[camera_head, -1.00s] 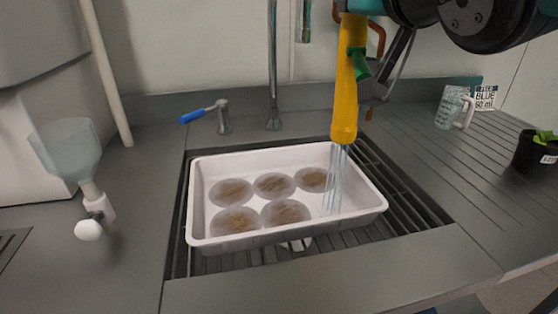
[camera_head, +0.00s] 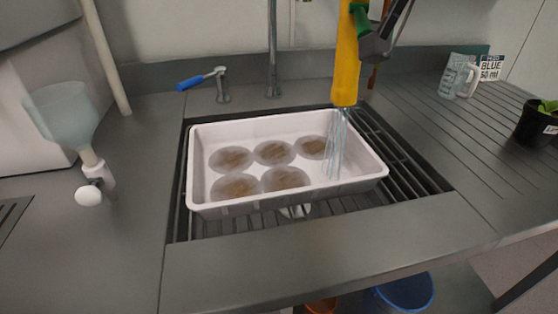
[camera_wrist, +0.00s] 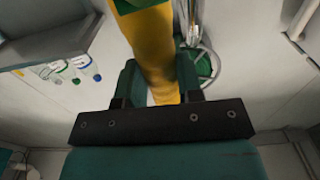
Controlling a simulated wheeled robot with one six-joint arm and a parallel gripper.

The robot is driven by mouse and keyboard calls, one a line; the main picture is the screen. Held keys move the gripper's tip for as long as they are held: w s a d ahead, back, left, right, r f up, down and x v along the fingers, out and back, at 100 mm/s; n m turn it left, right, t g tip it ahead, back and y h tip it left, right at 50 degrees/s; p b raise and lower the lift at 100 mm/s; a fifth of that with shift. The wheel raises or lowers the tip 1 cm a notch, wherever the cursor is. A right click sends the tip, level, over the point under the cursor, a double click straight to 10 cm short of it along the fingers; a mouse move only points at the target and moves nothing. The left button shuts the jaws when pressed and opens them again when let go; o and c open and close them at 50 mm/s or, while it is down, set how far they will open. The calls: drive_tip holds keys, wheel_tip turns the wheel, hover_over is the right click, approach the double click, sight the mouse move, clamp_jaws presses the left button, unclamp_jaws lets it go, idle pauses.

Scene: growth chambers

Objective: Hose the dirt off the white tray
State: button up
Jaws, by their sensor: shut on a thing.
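The white tray (camera_head: 290,199) sits on the dark sink grate in the head view. Several brown dirt patches (camera_head: 274,152) lie on its floor, three in the back row and two in front. My gripper (camera_head: 374,40) is shut on the yellow hose sprayer (camera_head: 346,65), which points down over the tray's right part. The sprayer also shows between my fingers in the wrist view (camera_wrist: 152,50). Pale water streams (camera_head: 337,140) run from its nozzle into the right side of the tray, beside the right back patch (camera_head: 312,147).
A tap (camera_head: 273,60) and a blue-handled lever (camera_head: 203,80) stand behind the sink. A funnel-like vessel (camera_head: 66,117) is at the left. A clear jug (camera_head: 456,77), a blue label card (camera_head: 490,67) and a potted plant (camera_head: 537,124) are at the right. Buckets (camera_head: 404,292) stand below the counter.

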idle(0.4)
drive_tip(key=shift+w+d+p, duration=0.25)
drive_tip(key=shift+w+p, duration=0.05)
drive_tip(key=shift+w, duration=1.15)
drive_tip(key=shift+w+d+p, duration=0.2)
drive_tip(key=shift+w+p, duration=0.05)
drive_tip(key=shift+w, duration=1.15)
drive_tip(key=shift+s+d+b, duration=0.2)
drive_tip(key=shift+s+b, duration=0.25)
drive_tip(key=shift+s, duration=0.5)
drive_tip(key=shift+s+d+b, duration=0.15)
drive_tip(key=shift+s+b, duration=0.3)
drive_tip(key=shift+s, duration=0.55)
drive_tip(key=shift+s+d+b, duration=0.2)
drive_tip(key=shift+s+b, duration=0.25)
drive_tip(key=shift+s, duration=0.5)
drive_tip(key=shift+s+a+b, duration=0.15)
drive_tip(key=shift+a+b, duration=0.3)
drive_tip(key=shift+a, duration=0.5)
drive_tip(key=s+a+b, duration=0.1)
drive_tip(key=a, duration=0.7)
drive_tip(key=shift+s+a+b, duration=0.2)
drive_tip(key=shift+s+b, duration=0.1)
drive_tip(key=shift+s, duration=0.05)
drive_tip(key=shift+w, duration=0.1)
